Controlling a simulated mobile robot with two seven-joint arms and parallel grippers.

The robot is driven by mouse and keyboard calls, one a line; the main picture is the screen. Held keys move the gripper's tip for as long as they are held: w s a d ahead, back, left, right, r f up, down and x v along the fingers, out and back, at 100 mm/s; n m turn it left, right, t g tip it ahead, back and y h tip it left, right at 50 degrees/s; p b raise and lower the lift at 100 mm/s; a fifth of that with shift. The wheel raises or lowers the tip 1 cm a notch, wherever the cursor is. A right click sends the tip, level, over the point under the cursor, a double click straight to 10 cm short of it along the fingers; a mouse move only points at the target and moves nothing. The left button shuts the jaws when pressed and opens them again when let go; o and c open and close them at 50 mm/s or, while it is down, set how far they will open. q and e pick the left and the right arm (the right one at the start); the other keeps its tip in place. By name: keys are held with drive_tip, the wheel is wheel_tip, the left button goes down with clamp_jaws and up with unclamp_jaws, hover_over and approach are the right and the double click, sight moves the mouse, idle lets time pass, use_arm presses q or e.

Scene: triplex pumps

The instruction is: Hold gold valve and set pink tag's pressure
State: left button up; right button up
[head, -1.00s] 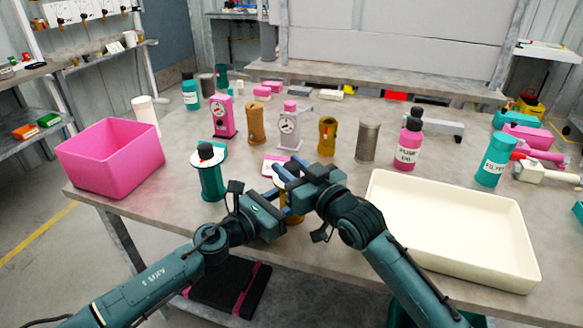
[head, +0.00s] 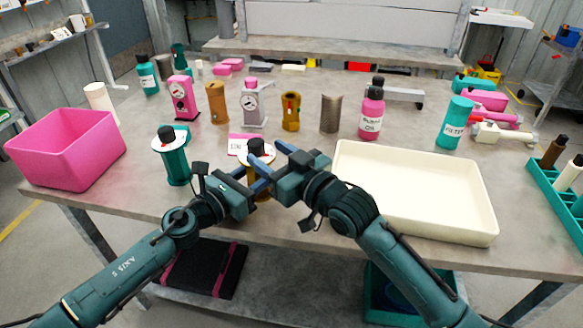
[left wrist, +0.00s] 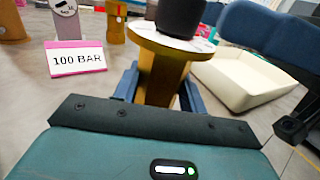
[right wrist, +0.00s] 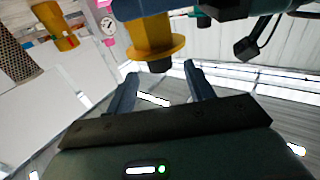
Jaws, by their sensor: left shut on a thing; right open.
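The gold valve (head: 258,160) stands at the table's front middle, with a white dial plate and black knob on top. It fills the middle of the left wrist view (left wrist: 162,78). My left gripper (left wrist: 160,92) is shut on its body below the flange. My right gripper (head: 273,167) is open beside the valve, near its top. In the right wrist view, the black knob (right wrist: 160,65) shows just beyond and between the open fingers, apparently not gripped. The pink-edged tag (left wrist: 77,59) reads "100 BAR" and stands behind the valve. The dial's marks are unreadable.
A teal valve (head: 173,160) with a black knob stands to the left. A pink bin (head: 64,155) is far left, and a cream tray (head: 470,224) is right. Gauges, canisters and an oil bottle (head: 371,112) stand behind. A teal rack (head: 553,197) is far right.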

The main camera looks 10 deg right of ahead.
drive_tip(key=v, duration=0.7)
use_arm(q)
drive_tip(key=o, duration=1.3)
use_arm(e)
drive_tip(key=shift+w, duration=0.1)
